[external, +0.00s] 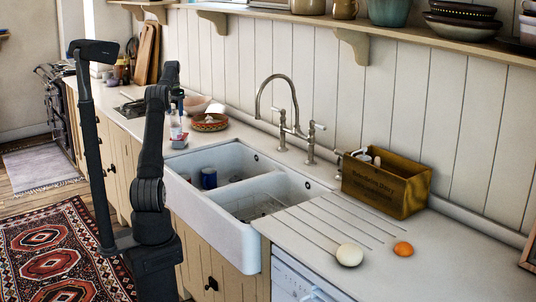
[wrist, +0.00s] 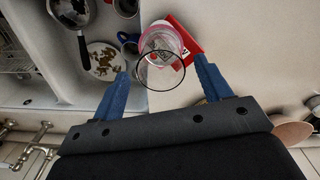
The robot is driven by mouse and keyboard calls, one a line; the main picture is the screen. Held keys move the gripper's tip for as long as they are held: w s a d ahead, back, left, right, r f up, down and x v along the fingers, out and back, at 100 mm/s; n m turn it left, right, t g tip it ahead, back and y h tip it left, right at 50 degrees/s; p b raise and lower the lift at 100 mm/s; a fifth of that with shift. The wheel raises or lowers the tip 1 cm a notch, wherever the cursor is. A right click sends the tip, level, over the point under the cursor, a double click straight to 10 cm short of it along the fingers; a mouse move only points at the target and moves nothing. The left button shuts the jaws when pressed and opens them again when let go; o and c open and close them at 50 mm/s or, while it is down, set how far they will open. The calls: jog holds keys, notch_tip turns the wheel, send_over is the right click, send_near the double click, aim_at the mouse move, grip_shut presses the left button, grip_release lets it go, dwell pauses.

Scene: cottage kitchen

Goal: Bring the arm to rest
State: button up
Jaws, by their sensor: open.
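My gripper (wrist: 161,67) is open, with its two blue fingers spread apart in the wrist view. In the external view my gripper (external: 176,106) hangs from the arm over the counter at the far left of the sink. In the external view the red and white item (external: 179,142) is on the counter beyond the sink.
The double sink (external: 240,215) holds a blue mug (external: 209,178); a pan (wrist: 72,14) and a soiled plate (wrist: 105,62) show in the wrist view. A patterned dish (external: 210,123) stands behind.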

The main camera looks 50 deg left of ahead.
aim_at(175, 118)
notch_tip(175, 118, down, 4)
jog(key=shift+d+f, duration=0.1)
jog(key=shift+f, duration=0.15)
notch_tip(175, 118, up, 3)
jog(key=shift+r, duration=0.7)
jog(key=shift+f, duration=0.1)
